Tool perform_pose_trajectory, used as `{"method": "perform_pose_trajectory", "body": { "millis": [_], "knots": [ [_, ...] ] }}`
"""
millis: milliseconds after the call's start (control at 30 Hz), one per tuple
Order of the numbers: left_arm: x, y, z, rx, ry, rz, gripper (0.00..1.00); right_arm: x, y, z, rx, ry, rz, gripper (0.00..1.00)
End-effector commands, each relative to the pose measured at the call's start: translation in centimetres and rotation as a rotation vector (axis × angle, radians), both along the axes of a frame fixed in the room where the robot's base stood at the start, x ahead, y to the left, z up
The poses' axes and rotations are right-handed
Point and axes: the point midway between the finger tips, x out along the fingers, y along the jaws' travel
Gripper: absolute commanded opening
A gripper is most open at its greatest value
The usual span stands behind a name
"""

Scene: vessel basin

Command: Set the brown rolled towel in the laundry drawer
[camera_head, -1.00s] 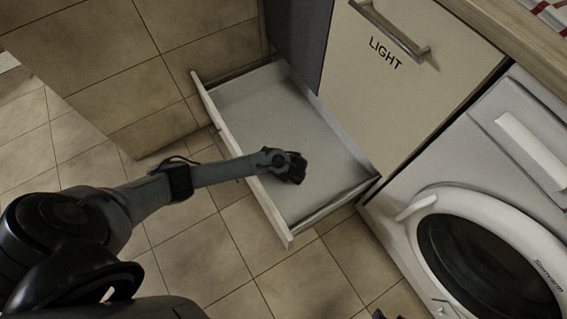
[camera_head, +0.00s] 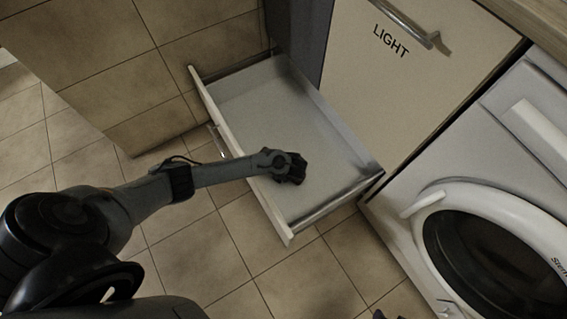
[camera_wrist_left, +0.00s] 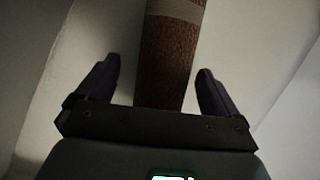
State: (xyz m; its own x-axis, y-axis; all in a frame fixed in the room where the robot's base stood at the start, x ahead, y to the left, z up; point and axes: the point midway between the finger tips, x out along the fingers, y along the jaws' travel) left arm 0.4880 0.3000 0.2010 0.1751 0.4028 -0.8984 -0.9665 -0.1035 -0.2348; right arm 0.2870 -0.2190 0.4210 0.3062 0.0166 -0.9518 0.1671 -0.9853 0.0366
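The brown rolled towel (camera_wrist_left: 168,65), with a paler band near the top of the picture, shows in the left wrist view. It lies between the two fingers of my left gripper (camera_wrist_left: 158,70), which are spread with a gap on each side. In the head view my left gripper (camera_head: 291,170) reaches over the front panel into the open drawer (camera_head: 285,110), near its front right part. The towel cannot be made out there; the gripper probably hides it. The rest of the drawer floor looks bare. My right gripper cannot be made out.
A cabinet front marked LIGHT (camera_head: 415,80) stands behind the drawer. A white washing machine (camera_head: 415,190) with a round door is at the right. The tiled floor (camera_head: 310,275) in front is clear. A small dark shape at the bottom edge is unclear.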

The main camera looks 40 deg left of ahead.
Motion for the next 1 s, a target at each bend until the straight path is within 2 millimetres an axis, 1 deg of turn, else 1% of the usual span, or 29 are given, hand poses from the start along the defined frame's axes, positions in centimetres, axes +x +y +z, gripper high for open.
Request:
{"method": "perform_pose_trajectory", "body": {
  "millis": [233, 367, 467, 700, 800, 1000],
  "knots": [
    [0.0, 0.0, 0.2, 0.000, 0.000, 0.000, 0.95, 0.0, 0.0, 0.1, 0.001, 0.000, -0.001, 0.47],
    [-0.1, -0.3, 1.3, -0.001, 0.000, 0.000, 0.95, 0.0, 0.1, 1.0, 0.003, 0.000, -0.002, 0.47],
    [-0.3, -0.9, 2.7, -0.002, -0.001, -0.002, 0.95, 0.0, 0.1, 2.1, 0.004, 0.001, -0.003, 0.47],
    [-1.2, -2.7, 6.8, -0.003, 0.000, -0.001, 0.95, 0.0, 0.2, 5.3, 0.007, 0.001, -0.004, 0.47],
    [-1.5, -3.4, 8.2, -0.002, 0.000, 0.000, 0.95, 0.0, 0.2, 6.4, 0.007, 0.000, -0.004, 0.47],
    [-1.9, -4.4, 10.3, -0.002, 0.000, -0.001, 0.95, 0.0, 0.1, 7.8, 0.007, 0.000, -0.004, 0.47]
  ]
}}
